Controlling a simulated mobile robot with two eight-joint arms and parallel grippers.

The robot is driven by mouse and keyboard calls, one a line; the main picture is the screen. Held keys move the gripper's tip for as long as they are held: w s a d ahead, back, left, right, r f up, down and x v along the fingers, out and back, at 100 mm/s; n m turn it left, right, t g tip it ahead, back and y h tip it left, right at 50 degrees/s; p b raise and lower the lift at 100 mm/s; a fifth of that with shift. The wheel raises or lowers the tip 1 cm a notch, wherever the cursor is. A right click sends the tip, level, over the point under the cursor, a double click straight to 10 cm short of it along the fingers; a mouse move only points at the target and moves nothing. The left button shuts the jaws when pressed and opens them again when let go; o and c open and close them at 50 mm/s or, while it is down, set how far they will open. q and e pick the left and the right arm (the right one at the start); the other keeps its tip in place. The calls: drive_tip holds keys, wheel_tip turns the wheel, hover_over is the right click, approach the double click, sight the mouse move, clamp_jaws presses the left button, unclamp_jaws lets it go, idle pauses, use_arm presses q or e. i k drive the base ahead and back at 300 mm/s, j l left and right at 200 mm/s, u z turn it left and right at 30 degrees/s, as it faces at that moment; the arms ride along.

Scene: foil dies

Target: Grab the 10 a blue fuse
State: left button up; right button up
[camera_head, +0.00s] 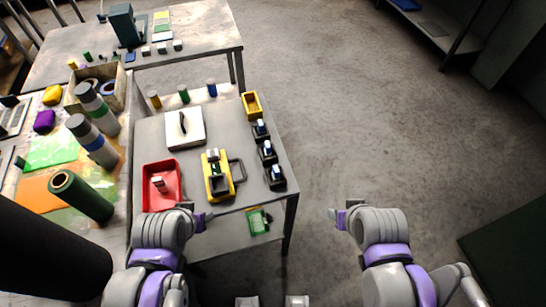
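A small blue cylinder (211,87) stands upright at the back edge of the grey table (228,110), right of a green cylinder (183,94) and a brownish-yellow one (154,99). Three small blue-and-white pieces sit in black holders along the table's right side: a far one (260,127), a middle one (267,149) and a near one (275,173). No rating is legible on any blue piece. My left gripper (202,220) is by the table's near edge, right of the red tray. My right gripper (336,215) is over bare floor, right of the table. Neither touches a blue piece.
The table also holds a red tray (147,188), a yellow device (211,190), a white box (170,136) and a yellow bin (251,104). A green item (259,221) is on the lower shelf. A cluttered bench stands left. The floor (370,120) right is clear.

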sight(275, 173)
drive_tip(key=i+l, duration=0.1)
drive_tip(key=l, duration=0.7)
drive_tip(key=i+l, duration=0.15)
drive_tip(key=l, duration=0.25)
drive_tip(key=l+u, duration=0.8)
drive_tip(key=u, duration=0.9)
drive_tip(key=i, duration=0.05)
